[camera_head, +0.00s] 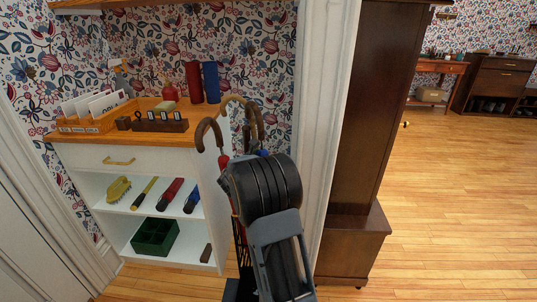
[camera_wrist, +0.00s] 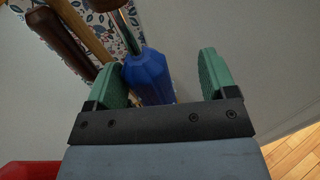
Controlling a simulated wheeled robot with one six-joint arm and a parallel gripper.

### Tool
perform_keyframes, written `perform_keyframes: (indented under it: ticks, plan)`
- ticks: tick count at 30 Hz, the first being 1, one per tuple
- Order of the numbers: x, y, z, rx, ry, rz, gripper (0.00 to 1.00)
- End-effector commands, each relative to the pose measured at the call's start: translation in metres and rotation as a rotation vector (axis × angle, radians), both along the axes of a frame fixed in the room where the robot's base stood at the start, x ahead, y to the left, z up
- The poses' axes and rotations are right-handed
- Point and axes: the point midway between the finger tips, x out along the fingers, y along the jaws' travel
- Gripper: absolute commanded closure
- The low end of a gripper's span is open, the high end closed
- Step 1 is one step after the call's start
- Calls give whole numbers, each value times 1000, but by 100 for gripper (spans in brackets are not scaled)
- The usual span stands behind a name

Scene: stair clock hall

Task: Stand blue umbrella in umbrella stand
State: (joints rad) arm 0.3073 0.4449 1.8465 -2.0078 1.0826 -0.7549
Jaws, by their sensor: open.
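The blue umbrella (camera_wrist: 148,78) is between my gripper's (camera_wrist: 160,66) green finger pads in the wrist view. The jaws are open, with a clear gap on the right side. Its shaft runs up from the blue canopy toward a brown handle. In the head view a bit of blue canopy (camera_head: 264,152) shows beside my arm, by the hooked handles. The dark umbrella stand (camera_head: 242,255) is on the floor right of the cabinet, mostly hidden behind my arm. I cannot see the umbrella's lower end or how it sits in the stand.
A red umbrella (camera_head: 224,160) and brown hooked handles (camera_head: 209,132) crowd the stand. The white cabinet (camera_head: 85,158) at left holds brushes, small folded umbrellas and a green box (camera_head: 156,236). A dark wooden piece (camera_head: 352,235) stands close right. Open floor (camera_head: 450,200) lies beyond.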

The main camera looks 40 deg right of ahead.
Motion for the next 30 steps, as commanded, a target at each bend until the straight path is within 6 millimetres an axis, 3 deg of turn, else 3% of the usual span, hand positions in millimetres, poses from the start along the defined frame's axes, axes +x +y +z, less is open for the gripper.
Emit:
perform_keyframes:
  ticks: [6,13,20,30]
  plan:
    - [-15,45,5,1,-1,4,22]
    - [-27,79,4,3,0,3,22]
    - [-32,95,3,5,1,1,22]
    - [-33,97,3,4,-1,0,22]
